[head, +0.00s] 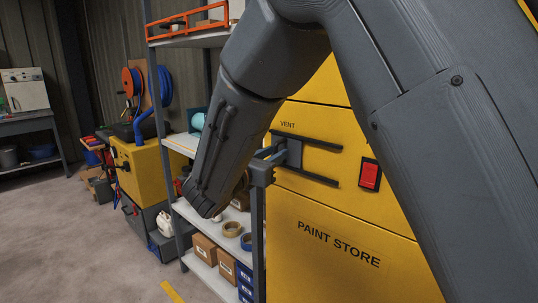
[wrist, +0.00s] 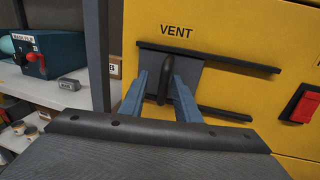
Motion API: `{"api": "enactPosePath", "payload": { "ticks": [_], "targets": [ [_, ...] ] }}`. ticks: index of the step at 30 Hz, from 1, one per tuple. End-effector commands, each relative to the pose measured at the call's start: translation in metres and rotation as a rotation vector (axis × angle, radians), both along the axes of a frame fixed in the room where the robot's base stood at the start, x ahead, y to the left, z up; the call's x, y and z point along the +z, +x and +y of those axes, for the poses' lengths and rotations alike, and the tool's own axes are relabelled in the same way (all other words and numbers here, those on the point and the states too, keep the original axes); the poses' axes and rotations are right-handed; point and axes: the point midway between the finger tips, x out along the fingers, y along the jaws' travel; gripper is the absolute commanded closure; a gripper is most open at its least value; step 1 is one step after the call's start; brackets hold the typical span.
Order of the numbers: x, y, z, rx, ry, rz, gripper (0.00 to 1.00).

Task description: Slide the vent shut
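The vent is on the front of the yellow paint store cabinet. It has two dark horizontal rails, the upper rail (wrist: 225,60) and lower rail (wrist: 225,114), with a grey sliding plate (wrist: 190,70) between them at their left end. The plate also shows in the head view (head: 294,152). A dark upright handle (wrist: 165,82) stands out from the plate. My gripper (wrist: 160,80) is open, its blue fingers on either side of the handle. A small gap shows left of the handle; contact on the right cannot be told. Right of the plate, plain yellow surface shows between the rails.
A red switch (head: 370,175) sits on the cabinet right of the vent. Floor (head: 70,240) is clear at left.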

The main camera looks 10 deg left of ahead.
Motion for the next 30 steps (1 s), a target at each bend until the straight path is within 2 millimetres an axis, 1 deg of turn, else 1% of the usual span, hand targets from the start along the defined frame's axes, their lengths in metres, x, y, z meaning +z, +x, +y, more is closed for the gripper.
{"api": "enactPosePath", "payload": {
  "ticks": [9, 13, 18, 30],
  "targets": [
    [-0.001, -0.045, 0.025, 0.009, 0.0, -0.001, 0.7],
    [-0.001, -0.058, 0.031, 0.008, 0.0, 0.0, 0.7],
    [0.0, -0.065, 0.033, 0.006, -0.001, -0.001, 0.7],
    [0.0, -0.064, 0.032, 0.004, 0.0, 0.0, 0.7]
  ]
}}
